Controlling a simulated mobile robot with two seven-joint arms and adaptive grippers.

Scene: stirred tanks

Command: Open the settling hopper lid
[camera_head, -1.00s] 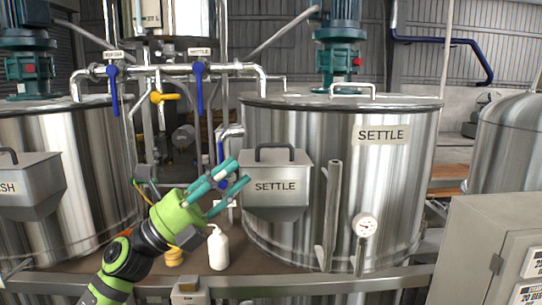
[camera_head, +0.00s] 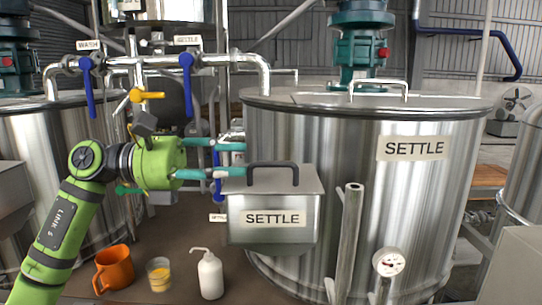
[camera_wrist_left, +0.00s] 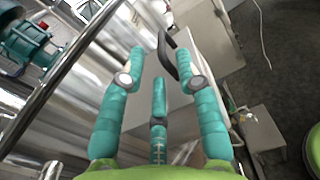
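The settling hopper (camera_head: 305,218) is a grey metal box labelled SETTLE on the front of the SETTLE tank (camera_head: 420,190). Its lid (camera_head: 312,184) lies closed on top and carries a dark arched handle (camera_head: 273,165). My left gripper (camera_head: 243,159) has a green body and teal fingers. It is open and empty, just left of the handle, with its fingers pointing right. In the left wrist view the fingers (camera_wrist_left: 160,62) are spread, and the dark handle (camera_wrist_left: 168,55) shows beyond and between their tips. I cannot tell whether any finger touches it. My right gripper is not in view.
An orange mug (camera_head: 114,268), a glass of yellow liquid (camera_head: 159,274) and a white bottle (camera_head: 210,275) stand below my left arm. Pipes with blue valve handles (camera_head: 188,85) run behind it. A grey post (camera_head: 347,240) stands right of the hopper.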

